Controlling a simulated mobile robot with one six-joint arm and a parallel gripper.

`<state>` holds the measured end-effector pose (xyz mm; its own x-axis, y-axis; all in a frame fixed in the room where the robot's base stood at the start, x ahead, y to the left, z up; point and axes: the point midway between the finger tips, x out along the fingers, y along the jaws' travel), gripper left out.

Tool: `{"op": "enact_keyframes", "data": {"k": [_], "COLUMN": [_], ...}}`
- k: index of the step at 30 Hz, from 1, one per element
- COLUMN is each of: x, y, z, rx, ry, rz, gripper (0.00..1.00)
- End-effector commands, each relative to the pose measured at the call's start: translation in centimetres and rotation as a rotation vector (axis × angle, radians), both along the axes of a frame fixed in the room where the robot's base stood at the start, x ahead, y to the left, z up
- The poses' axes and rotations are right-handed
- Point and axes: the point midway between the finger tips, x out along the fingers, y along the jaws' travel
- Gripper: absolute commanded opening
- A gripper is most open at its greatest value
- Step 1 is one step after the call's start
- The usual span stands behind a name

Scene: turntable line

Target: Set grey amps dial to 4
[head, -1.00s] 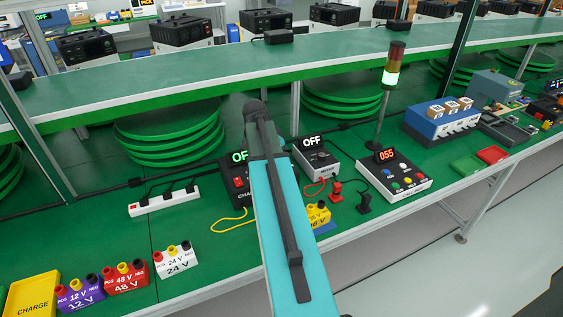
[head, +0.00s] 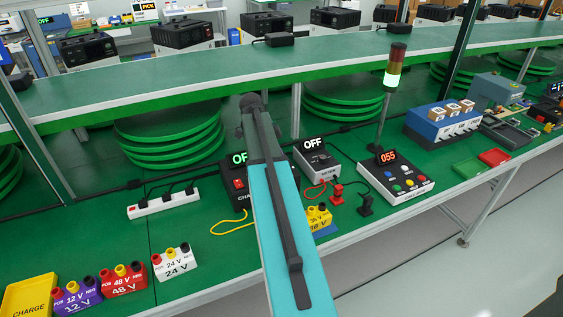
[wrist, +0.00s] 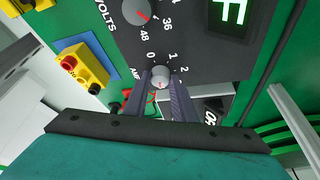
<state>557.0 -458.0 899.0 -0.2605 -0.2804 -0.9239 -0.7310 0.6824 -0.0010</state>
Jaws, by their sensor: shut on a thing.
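In the wrist view the grey amps dial (wrist: 160,77) sits on the dark charger panel (wrist: 195,68), with the marks 0, 1 and 2 showing around its upper side. My gripper (wrist: 161,84) is shut on the dial, one finger on each side. The fingers hide the other marks, and I cannot tell which number the dial points to. In the head view my arm hides my gripper and much of the charger (head: 238,183), whose display is partly covered.
A yellow 36 V block (wrist: 84,66) stands beside the charger. A meter (head: 316,157) reading OFF is right of my arm in the head view. A power strip (head: 163,204) and a yellow cable (head: 232,226) lie to the left.

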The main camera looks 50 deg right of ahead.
Motion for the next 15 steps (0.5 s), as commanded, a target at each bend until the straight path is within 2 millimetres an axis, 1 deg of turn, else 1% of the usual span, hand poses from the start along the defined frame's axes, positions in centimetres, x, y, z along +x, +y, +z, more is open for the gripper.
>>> {"op": "enact_keyframes", "data": {"k": [7,8,9,10,11,15], "x": [-0.12,-0.12,-0.12,-0.11,-0.1,-0.07], "y": [0.18,0.18,0.18,0.16,0.14,0.09], "z": [-0.16,-0.16,-0.15,-0.14,-0.12,-0.08], "rx": [0.006,0.006,0.006,0.005,0.005,0.003], "ry": [0.002,0.003,0.003,0.003,0.003,0.002], "rz": [-0.001,0.0,0.0,0.0,0.0,0.001], "gripper": [0.02,0.29,0.36,0.41,0.42,0.42]}}
